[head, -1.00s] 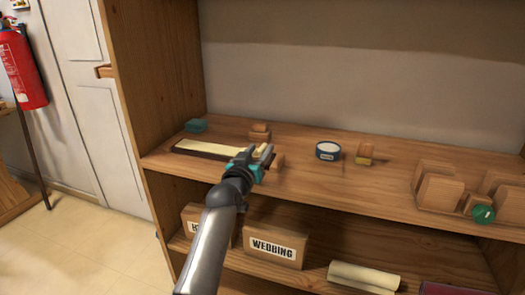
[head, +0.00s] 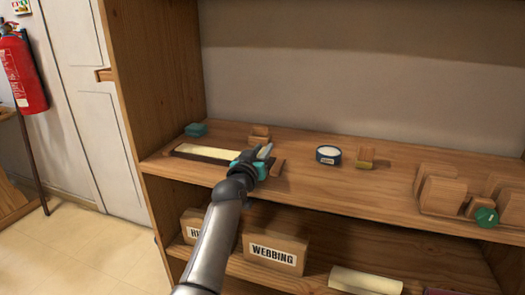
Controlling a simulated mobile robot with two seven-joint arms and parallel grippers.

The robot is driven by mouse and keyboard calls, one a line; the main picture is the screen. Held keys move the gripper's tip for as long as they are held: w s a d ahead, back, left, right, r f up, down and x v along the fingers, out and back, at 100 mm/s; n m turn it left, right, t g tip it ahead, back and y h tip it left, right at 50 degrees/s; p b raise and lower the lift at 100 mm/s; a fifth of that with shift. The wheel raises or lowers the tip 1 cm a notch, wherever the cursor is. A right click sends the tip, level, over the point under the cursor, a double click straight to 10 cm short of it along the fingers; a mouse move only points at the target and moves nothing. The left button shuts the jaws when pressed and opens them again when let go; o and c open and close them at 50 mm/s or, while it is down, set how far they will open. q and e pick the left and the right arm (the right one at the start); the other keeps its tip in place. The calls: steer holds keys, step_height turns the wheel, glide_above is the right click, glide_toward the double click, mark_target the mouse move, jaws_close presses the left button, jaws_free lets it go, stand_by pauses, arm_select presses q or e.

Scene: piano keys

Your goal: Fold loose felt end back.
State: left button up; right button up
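A pale cream felt strip (head: 205,152) lies along a dark brown bed (head: 182,157) at the left of the shelf top. My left gripper (head: 263,153) is at the strip's right end, reaching in from below. Its teal and dark body covers that end, so the loose felt end cannot be made out. The fingers are small and partly hidden; I cannot tell whether they hold felt. My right gripper is not in view.
A teal block (head: 196,129), small wooden blocks (head: 260,134) and a blue-and-white tin (head: 328,155) stand on the shelf (head: 330,190). Wooden pieces (head: 440,192) and a green round thing (head: 486,217) are at the right. A WEBBING box (head: 274,254) sits below.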

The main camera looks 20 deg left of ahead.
arm_select(q)
jaws_close()
stand_by(1.0)
